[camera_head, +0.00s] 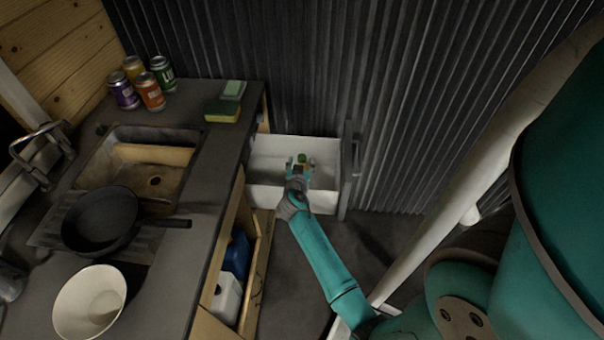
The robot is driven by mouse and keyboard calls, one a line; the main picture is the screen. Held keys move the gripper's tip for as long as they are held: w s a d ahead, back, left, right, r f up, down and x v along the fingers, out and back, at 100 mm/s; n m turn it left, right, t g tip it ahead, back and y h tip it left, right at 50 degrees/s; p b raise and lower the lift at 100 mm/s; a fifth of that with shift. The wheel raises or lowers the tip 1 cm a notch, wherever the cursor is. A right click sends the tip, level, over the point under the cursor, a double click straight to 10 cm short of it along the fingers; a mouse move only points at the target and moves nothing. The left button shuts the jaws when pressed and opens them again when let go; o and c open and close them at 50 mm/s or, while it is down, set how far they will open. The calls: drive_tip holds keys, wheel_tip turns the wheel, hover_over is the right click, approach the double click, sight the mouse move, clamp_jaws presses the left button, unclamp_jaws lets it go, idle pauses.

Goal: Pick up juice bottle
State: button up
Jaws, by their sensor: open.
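My teal arm reaches to an open white drawer (322,201) beside the counter's right end. My gripper (299,161) is over the drawer's inside, with its fingers apart. A small item with a green part (303,157) and some orange shows right at the fingers. It may be the juice bottle, but it is too small and too covered by my gripper to be sure. I cannot tell whether the fingers touch it. The rest of the drawer floor that shows is pale and bare.
The counter holds several cans (151,94), a sponge (222,111), a sink (155,181), a black pan (100,220) and a white bowl (90,304). Jugs (228,298) stand in the open cabinet below. A corrugated wall (420,100) is behind the drawer. Floor shows before it.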

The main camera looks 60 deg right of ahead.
drive_tip(key=shift+x, duration=0.85)
clamp_jaws()
